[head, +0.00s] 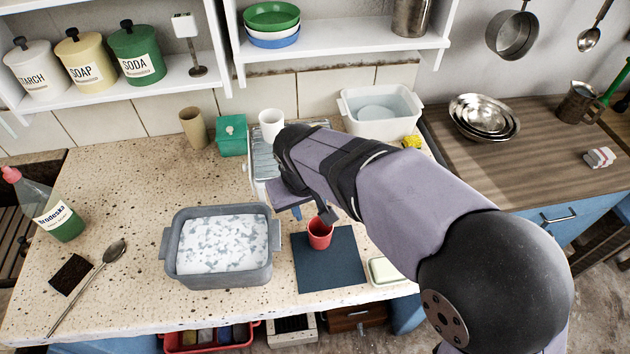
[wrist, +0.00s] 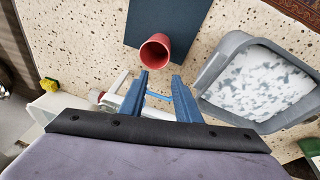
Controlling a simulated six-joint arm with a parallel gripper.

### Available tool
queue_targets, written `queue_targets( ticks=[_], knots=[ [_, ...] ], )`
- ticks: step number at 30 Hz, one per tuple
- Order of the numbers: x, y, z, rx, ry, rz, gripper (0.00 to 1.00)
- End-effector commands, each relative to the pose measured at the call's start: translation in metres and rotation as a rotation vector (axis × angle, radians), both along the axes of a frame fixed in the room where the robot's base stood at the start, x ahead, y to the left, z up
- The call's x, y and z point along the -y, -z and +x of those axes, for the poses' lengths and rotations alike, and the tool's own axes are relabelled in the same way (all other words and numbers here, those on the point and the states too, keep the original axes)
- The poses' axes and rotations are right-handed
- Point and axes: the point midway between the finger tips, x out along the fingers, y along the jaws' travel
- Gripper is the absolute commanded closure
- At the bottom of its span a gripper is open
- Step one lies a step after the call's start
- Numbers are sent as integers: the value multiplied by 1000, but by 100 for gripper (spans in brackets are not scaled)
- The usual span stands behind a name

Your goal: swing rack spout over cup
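The red cup (head: 319,234) stands upright on the dark blue mat (head: 335,270). In the wrist view the red cup (wrist: 154,50) is just beyond my fingertips, apart from them. The pale rack (head: 262,160) stands behind the mat, largely hidden by my arm. In the wrist view white rack bars (wrist: 122,102) lie below and beside my fingers, with a light blue strip (wrist: 157,95) in the gap between them. I cannot tell whether this strip is the spout. My gripper (wrist: 160,77) has its two blue fingers apart and looks empty.
A grey tub (head: 222,275) with speckled content stands left of the mat. A soap dish (head: 384,270) is at the mat's right. A white cup (head: 271,122) and a white basin (head: 380,110) are behind. The counter's left middle is clear.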

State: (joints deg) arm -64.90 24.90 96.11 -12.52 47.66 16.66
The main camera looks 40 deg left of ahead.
Motion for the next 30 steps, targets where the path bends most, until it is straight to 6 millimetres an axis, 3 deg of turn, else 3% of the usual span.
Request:
queue_targets(
  ticks=[3,6,15,23,30],
  knots=[
    [-30,-49,28,64,144,112,70],
    [-34,-67,38,80,272,159,70],
    [-23,-65,39,52,528,192,70],
    [-23,-63,40,47,557,200,70],
    [-26,-43,48,46,556,197,70]
  ],
)
